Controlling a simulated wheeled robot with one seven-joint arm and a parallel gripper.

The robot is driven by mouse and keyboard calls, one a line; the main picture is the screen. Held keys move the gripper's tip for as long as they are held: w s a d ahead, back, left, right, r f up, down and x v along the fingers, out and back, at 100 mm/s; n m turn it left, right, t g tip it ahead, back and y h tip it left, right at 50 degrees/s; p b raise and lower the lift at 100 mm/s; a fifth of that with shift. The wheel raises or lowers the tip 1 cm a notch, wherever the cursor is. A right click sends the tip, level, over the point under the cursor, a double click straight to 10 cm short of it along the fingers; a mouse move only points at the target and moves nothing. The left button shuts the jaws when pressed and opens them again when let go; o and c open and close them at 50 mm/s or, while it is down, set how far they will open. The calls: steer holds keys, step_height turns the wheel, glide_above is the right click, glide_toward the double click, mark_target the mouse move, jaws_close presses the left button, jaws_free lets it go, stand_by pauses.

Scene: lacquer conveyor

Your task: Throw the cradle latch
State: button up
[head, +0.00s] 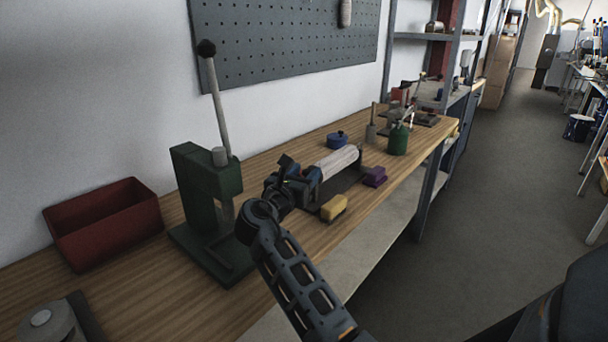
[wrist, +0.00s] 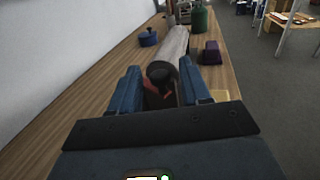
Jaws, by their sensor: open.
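The cradle (head: 340,190) is a dark base on the wooden bench, with a pale cylinder (head: 338,161) lying along it. The cylinder also shows in the wrist view (wrist: 173,48), beyond my fingers. A black knob (wrist: 160,74) shows between my two blue fingers, above a small reddish part; it looks like the latch handle at the cylinder's near end. My gripper (wrist: 162,85) is open, with its fingers on either side of the knob. I cannot tell whether they touch it. In the head view my gripper (head: 292,183) hides most of the cradle's near end.
A green lever press (head: 205,190) stands left of my gripper, and a red bin (head: 103,222) is farther left. A yellow block (head: 333,208) and a purple block (head: 374,177) sit near the front edge. A blue pot (head: 337,140) and green canister (head: 398,139) stand beyond.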

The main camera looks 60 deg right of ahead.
steer(key=a, duration=0.7)
steer(key=shift+a+b, duration=0.3)
steer(key=shift+a, duration=0.05)
steer(key=shift+s, duration=0.1)
steer(key=shift+c, duration=0.3)
